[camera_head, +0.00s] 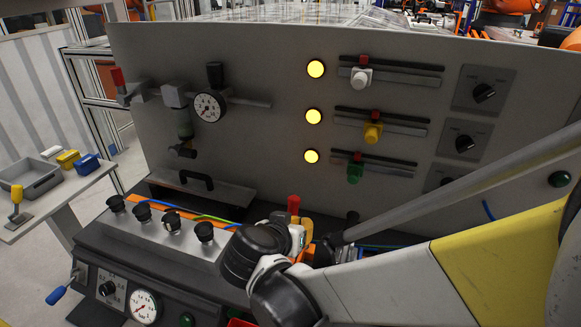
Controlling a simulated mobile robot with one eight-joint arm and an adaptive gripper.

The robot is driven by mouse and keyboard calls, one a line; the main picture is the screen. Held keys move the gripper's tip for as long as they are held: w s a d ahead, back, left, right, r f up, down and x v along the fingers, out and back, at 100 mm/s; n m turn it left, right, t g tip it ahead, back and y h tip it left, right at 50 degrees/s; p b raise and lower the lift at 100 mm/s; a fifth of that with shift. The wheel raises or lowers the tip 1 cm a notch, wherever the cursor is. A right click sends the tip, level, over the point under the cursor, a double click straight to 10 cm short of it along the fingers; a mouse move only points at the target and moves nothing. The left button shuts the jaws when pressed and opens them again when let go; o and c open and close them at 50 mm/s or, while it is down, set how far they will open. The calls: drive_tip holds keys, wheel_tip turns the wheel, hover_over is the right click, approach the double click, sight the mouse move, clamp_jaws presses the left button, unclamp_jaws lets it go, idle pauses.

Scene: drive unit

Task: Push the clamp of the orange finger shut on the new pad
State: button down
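A small upright red handle (293,204) shows just beyond my wrist (255,250), with a yellow piece (306,226) close to its right. Orange parts (304,256) show low between my wrist and the dark parts to the right. They may belong to the orange finger and its clamp, but my arm covers most of this spot. The new pad cannot be made out. My gripper's fingertips are hidden or cannot be told from the dark parts there, so neither opening nor contact shows.
A grey upright panel (260,130) with lamps, sliders and knobs stands behind. A dark console (110,250) with several black knobs and a gauge (144,307) lies in front. A side table (60,210) at left holds a grey tray (30,178) and blocks.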

drive_tip(key=a+t, duration=0.2)
drive_tip(key=a, duration=0.4)
drive_tip(key=b, duration=0.4)
approach(294, 204)
drive_tip(key=shift+m, duration=0.3)
drive_tip(key=x, duration=0.6)
drive_tip(key=shift+w+d+f, duration=0.1)
drive_tip(key=shift+w+f, duration=0.15)
drive_tip(key=shift+f, duration=0.15)
drive_tip(key=shift+w+d+f+b, duration=0.15)
drive_tip(key=shift+w+d+b, duration=0.15)
drive_tip(key=shift+w, duration=0.35)
drive_tip(key=shift+w, duration=0.1)
drive_tip(key=shift+w+p, duration=0.2)
drive_tip(key=shift+p, duration=0.3)
